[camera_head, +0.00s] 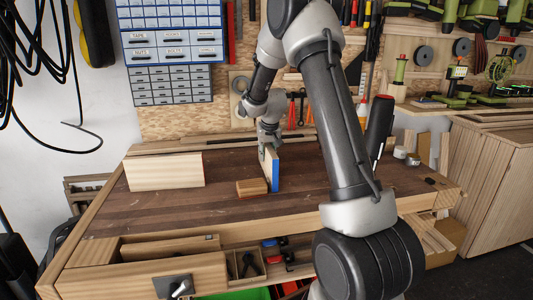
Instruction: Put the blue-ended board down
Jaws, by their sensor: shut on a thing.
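The blue-ended board (275,173) stands upright on its narrow edge over the middle of the bench, its blue end towards the camera and its pale wooden face to the left. My gripper (267,150) is at its upper part and shut on it; the fingertips are small and partly hidden. The board's lower edge is at or very close to the bench top (230,207); I cannot tell whether it touches.
A small wooden block (252,188) lies just left of the board. A larger pale board (165,172) stands on edge further left. The bench top is clear in front and to the right. A drawer (150,277) is open at the front. My arm covers the right part.

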